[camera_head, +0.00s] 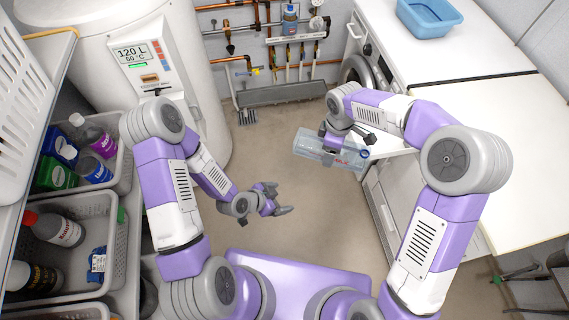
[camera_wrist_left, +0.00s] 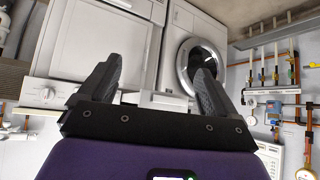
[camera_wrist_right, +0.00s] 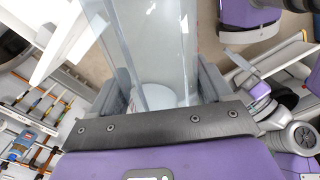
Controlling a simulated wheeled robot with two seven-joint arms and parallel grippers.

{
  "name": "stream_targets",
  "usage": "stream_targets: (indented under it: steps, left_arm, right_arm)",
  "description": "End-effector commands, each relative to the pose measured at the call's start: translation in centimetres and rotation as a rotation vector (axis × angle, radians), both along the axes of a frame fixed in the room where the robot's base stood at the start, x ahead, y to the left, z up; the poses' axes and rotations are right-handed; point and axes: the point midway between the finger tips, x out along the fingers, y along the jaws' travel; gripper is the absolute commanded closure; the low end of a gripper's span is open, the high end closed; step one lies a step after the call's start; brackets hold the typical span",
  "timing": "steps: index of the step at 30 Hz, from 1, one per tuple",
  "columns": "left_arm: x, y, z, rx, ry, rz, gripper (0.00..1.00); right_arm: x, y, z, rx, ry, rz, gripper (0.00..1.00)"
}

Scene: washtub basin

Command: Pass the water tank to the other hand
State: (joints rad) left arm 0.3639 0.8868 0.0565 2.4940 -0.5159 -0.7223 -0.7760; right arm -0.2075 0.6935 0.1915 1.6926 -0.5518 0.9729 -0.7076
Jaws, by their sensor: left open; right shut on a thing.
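The water tank (camera_head: 314,147) is a clear, pale-blue container, held on its side in the air in front of the white cabinets. My right gripper (camera_head: 336,140) is shut on it from above. In the right wrist view the clear tank (camera_wrist_right: 165,50) fills the space between the two fingers, and its far end is cut off by the frame. My left gripper (camera_head: 274,199) is open and empty, lower and to the left of the tank and apart from it. The left wrist view shows its two spread fingers (camera_wrist_left: 155,85) with nothing between them.
A white counter (camera_head: 480,120) with a blue basin (camera_head: 430,18) lies at the right, above a washing machine (camera_head: 362,68). Grey crates with bottles (camera_head: 62,229) stand on the left shelf. A white boiler (camera_head: 150,60) stands at the back left. The middle floor is clear.

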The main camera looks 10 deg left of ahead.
Motion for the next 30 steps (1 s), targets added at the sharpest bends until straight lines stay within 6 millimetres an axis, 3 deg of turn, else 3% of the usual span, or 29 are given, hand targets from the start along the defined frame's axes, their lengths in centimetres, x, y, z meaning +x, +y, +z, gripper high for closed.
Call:
stream_targets:
  steps: [3, 9, 18, 24, 30]
  left_arm:
    - [1.8, -0.1, 2.6, 0.064, -0.274, -0.178, 0.08]
    - [3.7, -0.5, 7.6, 0.209, -0.760, -0.437, 0.08]
    - [3.6, -0.7, 14.3, 0.439, -1.350, -0.636, 0.08]
    - [3.2, -0.8, 16.1, 0.509, -1.506, -0.667, 0.08]
    - [4.3, -2.3, 16.2, 0.515, -1.526, -0.673, 0.08]
  right_arm:
    - [0.1, 0.0, 0.2, 0.002, -0.003, -0.001, 0.84]
    - [0.1, 0.0, 0.2, 0.002, -0.003, -0.001, 0.84]
    - [0.1, 0.0, 0.2, 0.002, -0.003, -0.001, 0.84]
    - [0.1, 0.0, 0.2, 0.002, -0.003, -0.001, 0.84]
    - [0.1, 0.0, 0.2, 0.002, -0.003, -0.001, 0.84]
